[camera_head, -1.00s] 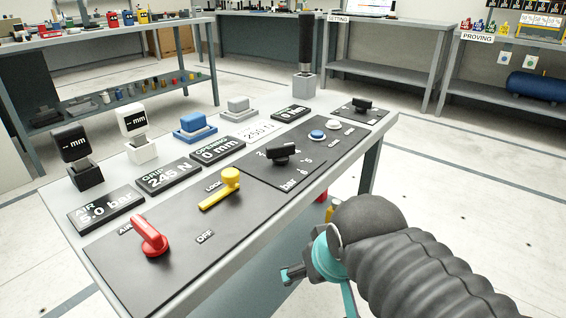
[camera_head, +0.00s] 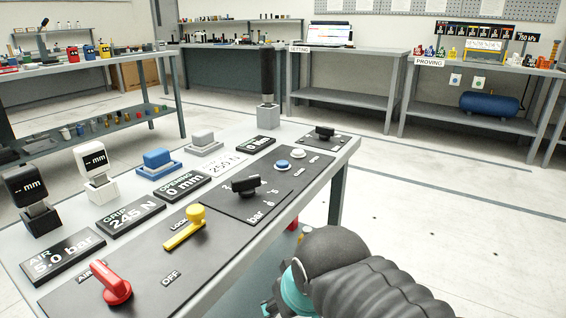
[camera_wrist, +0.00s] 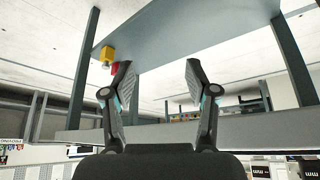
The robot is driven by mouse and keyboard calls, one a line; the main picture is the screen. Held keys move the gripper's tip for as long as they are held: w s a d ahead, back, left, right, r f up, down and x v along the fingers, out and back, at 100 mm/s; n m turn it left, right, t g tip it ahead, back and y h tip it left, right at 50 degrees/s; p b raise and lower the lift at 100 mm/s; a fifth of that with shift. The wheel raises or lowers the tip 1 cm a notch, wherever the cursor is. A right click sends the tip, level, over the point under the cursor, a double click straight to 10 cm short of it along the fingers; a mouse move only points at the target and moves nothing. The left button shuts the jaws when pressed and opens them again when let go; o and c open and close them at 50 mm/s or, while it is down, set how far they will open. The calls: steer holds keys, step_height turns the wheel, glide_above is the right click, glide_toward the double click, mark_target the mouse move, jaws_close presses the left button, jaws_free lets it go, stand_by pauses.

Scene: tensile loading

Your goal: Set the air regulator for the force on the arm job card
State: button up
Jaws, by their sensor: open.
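The black regulator knob (camera_head: 245,185) sits on a dark panel marked in bar, on the bench top. The job card (camera_head: 225,166) reads 250 N and lies behind that panel. The AIR display (camera_head: 62,257) reads 5.0 bar, the GRIP display (camera_head: 131,216) 245 N, and the OPENING display (camera_head: 181,187) 0 mm. My gripper (camera_wrist: 157,85) is open and empty in the wrist view, with the underside of a bench beyond it. In the head view my arm is at the lower right, beside the bench's front edge and apart from the knob; the fingers are mostly hidden there.
A red AIR lever (camera_head: 115,288) and a yellow LOCK lever (camera_head: 186,226) stand left of the knob. A blue button (camera_head: 283,165) and another black knob (camera_head: 325,132) are to its right. A black post (camera_head: 268,80) rises behind. Floor right of the bench is clear.

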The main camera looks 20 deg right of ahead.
jaws_close()
stand_by(1.1)
